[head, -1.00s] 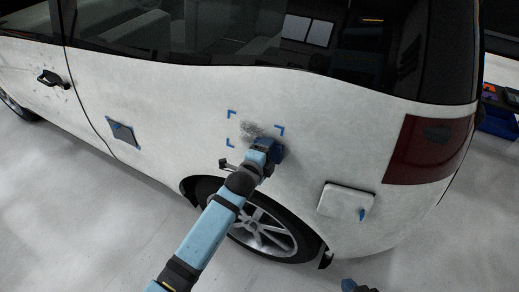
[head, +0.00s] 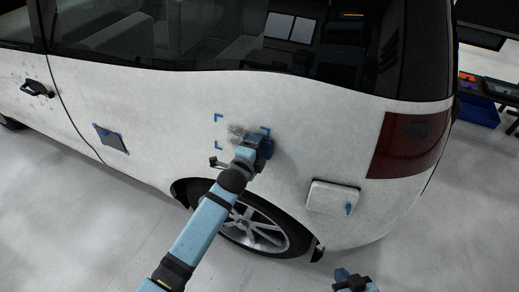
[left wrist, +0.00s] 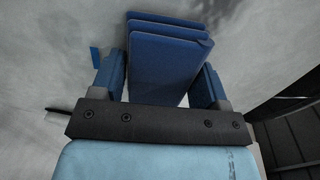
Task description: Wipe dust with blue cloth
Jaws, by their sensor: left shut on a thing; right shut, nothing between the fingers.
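My left gripper (head: 257,150) is at the white car's side panel, above the rear wheel. It is shut on the folded blue cloth (left wrist: 170,55), which sits between its fingers in the left wrist view. The cloth lies against or very close to the panel; I cannot tell if it touches. A grey dust patch (head: 238,132) is on the panel just up and left of the cloth, inside blue corner marks (head: 219,118). The dust also shows as a dark smudge in the left wrist view (left wrist: 228,12). My right gripper (head: 350,277) is shut and empty at the bottom edge.
A dark square with blue tape (head: 111,139) is on the panel at left. A white flap with blue tape (head: 331,198) is at lower right. The rear wheel (head: 243,222) is below my left arm. A blue bin (head: 478,110) stands at far right.

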